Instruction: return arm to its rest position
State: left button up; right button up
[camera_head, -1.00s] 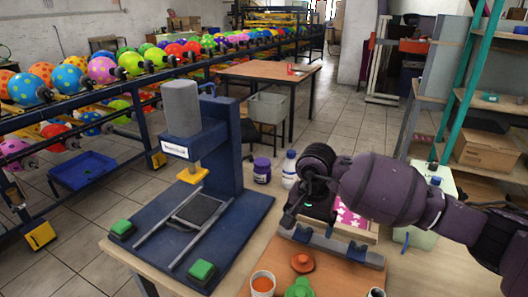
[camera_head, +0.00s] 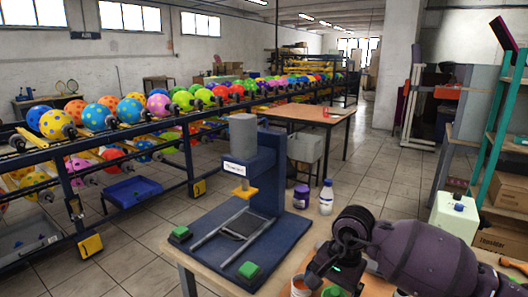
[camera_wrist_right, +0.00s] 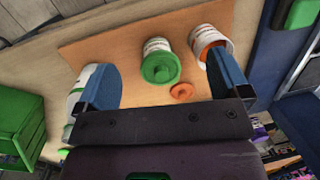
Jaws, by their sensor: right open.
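My right arm (camera_head: 425,258) comes in from the lower right in the head view. Its gripper (camera_head: 320,278) is over the near part of the worktable, partly cut off by the lower edge. In the right wrist view my right gripper (camera_wrist_right: 165,88) has its two blue fingers wide apart with nothing held. Beyond them are a green-lidded cup (camera_wrist_right: 157,48), an open cup with orange contents (camera_wrist_right: 208,40) and a loose orange lid (camera_wrist_right: 181,91). My left gripper is not in view.
A blue press (camera_head: 268,175) stands on the worktable left of my right arm. A purple jar (camera_head: 301,197) and a white bottle (camera_head: 326,197) stand behind the arm. A balloon rack (camera_head: 65,160) runs along the left. Tiled floor is open behind the table.

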jog(key=s+a+f+m+g+y, duration=0.1)
jog(key=s+a+m+y, duration=0.1)
jog(key=s+a+y, duration=0.35)
jog(key=s+a+r+m+t+y, duration=0.2)
jog(key=a+r+m+t+y, duration=0.6)
jog(key=m+y, duration=0.55)
jog(key=w+d+m+t+h, duration=0.2)
jog(key=d+m+t+h, duration=0.9)
jog(key=m, duration=0.9)
jog(key=s+d+f+m+g+h, duration=0.25)
jog(key=d+f+m+h, duration=0.3)
jog(key=m, duration=0.35)
jog(key=s+d+f+m+g+h, duration=0.1)
jog(key=s+d+f+m+h, duration=0.45)
jog(key=m, duration=0.45)
jog(key=s+d+f+m+g, duration=0.2)
jog(key=s+f+m+g, duration=0.35)
jog(key=s, duration=0.45)
jog(key=s+d+f+m+g, duration=0.35)
jog(key=s+m+g, duration=0.2)
jog(key=s, duration=0.55)
jog(key=w+a+f+n+t+y, duration=0.1)
jog(key=w+f+n+t, duration=0.1)
jog(key=w+f+t, duration=0.5)
jog(key=shift+w+f+t+p, duration=0.15)
jog(key=shift+w+t+p, duration=0.2)
jog(key=shift+w, duration=0.7)
